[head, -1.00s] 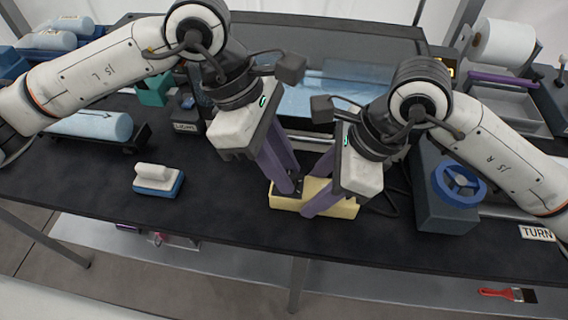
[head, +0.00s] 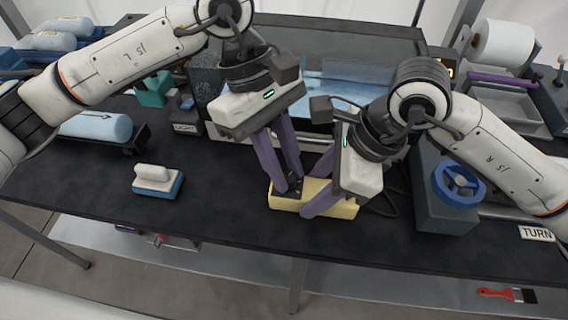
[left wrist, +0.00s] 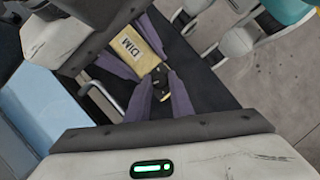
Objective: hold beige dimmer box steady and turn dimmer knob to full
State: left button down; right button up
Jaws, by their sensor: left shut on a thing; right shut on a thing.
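The beige dimmer box (head: 341,208) sits on the dark bench top near its front edge. Its label reading DIM shows in the left wrist view (left wrist: 128,46). My right gripper (head: 316,196) is shut on the box, its purple fingers across it. My left gripper (head: 289,189) points down at the box's left part and is shut on the dark dimmer knob (left wrist: 161,77). In the left wrist view its purple fingertips (left wrist: 163,92) close around the knob. The knob is mostly hidden in the head view, and its setting cannot be read.
A blue and white block with a handle (head: 157,181) lies to the left. A dark box with a blue handwheel (head: 458,185) stands close to the right of my right gripper. A pale blue roll (head: 96,127) lies at the left. The bench front between is clear.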

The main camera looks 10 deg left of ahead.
pick_arm(q)
jog(key=m+y, duration=0.1)
jog(key=m, duration=0.2)
jog(key=m+g+y, duration=0.1)
jog(key=m, duration=0.2)
jog(key=shift+w+d, duration=0.15)
jog(key=shift+d, duration=0.05)
jog(key=m+y, duration=0.1)
jog(key=m, duration=0.4)
jog(key=shift+d+g+y, duration=0.15)
jog(key=shift+g+y, duration=0.25)
jog(key=shift+m, duration=0.5)
jog(key=c, duration=1.6)
grip_release()
jog(key=shift+o, duration=0.2)
jog(key=v, duration=1.2)
jog(key=shift+d, duration=0.1)
